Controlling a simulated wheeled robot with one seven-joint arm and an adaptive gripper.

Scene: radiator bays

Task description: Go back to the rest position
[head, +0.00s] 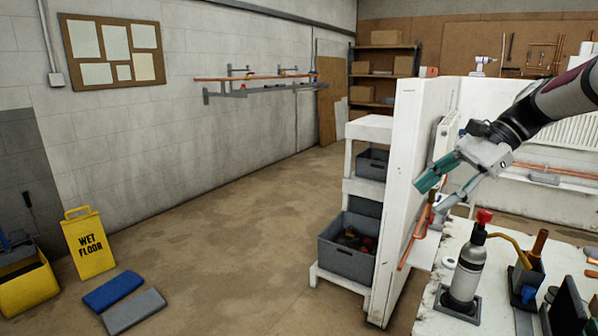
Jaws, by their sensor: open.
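My gripper (430,199) is in the head view at right of centre, at the end of my dark and grey arm reaching in from the upper right. One teal finger points down and left, and the other finger shows lower, with a gap between them. Its fingers are in front of the white panel (408,145), close to a copper pipe (414,240) on it. I cannot tell whether they touch the pipe. Nothing shows clearly between the fingers.
A white bench (450,262) at lower right bears a torch bottle (467,265) with a red knob and a dark holder (527,281) with tools. A white shelf (372,130) with grey bins stands left of the panel. A yellow wet-floor sign (88,245) stands left; mid floor is clear.

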